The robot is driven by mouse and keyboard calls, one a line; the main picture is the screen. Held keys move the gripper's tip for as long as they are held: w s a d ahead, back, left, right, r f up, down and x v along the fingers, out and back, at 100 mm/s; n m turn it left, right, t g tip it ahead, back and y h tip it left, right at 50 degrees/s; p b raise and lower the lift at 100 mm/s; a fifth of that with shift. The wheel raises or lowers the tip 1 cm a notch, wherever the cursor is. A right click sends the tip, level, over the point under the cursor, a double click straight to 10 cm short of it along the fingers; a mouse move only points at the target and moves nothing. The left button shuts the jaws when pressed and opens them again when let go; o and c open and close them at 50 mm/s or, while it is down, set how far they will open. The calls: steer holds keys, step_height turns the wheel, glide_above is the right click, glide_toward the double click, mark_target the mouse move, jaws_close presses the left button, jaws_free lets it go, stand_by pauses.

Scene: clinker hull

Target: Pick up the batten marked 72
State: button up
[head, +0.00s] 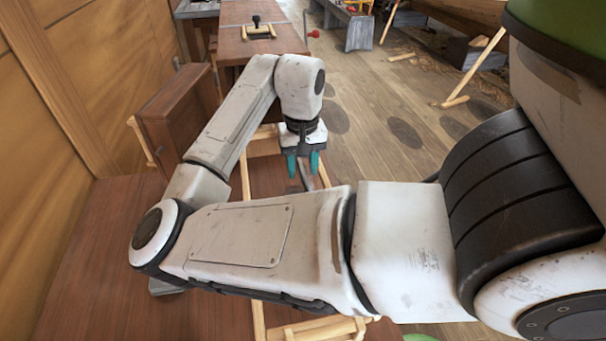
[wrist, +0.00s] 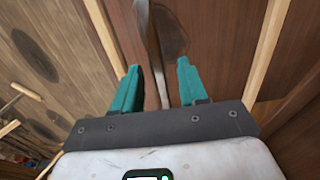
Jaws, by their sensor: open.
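My gripper (head: 304,170) points down over a dark reddish-brown wooden surface, and its two teal fingers are apart. In the wrist view my gripper (wrist: 158,66) is open around the line of a narrow grey strip (wrist: 152,45) that runs between the fingers. I cannot tell whether they touch it. The strip's lower end also shows below the fingers in the head view (head: 306,183). Pale wooden strips lie to the left (wrist: 104,32) and right (wrist: 266,48) of the fingers in the wrist view. No 72 is readable, so I cannot tell which piece is the batten.
A brown bench (head: 240,50) with a dark-handled tool (head: 257,30) stands behind my gripper. A brown wooden box (head: 180,112) stands left of my arm. Pale wooden framing (head: 318,330) shows below my forearm. Plank floor (head: 375,120) is largely open to the right.

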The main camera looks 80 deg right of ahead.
steer(key=shift+c, duration=0.2)
jaws_close()
steer(key=shift+r, duration=0.15)
stand_by(0.3)
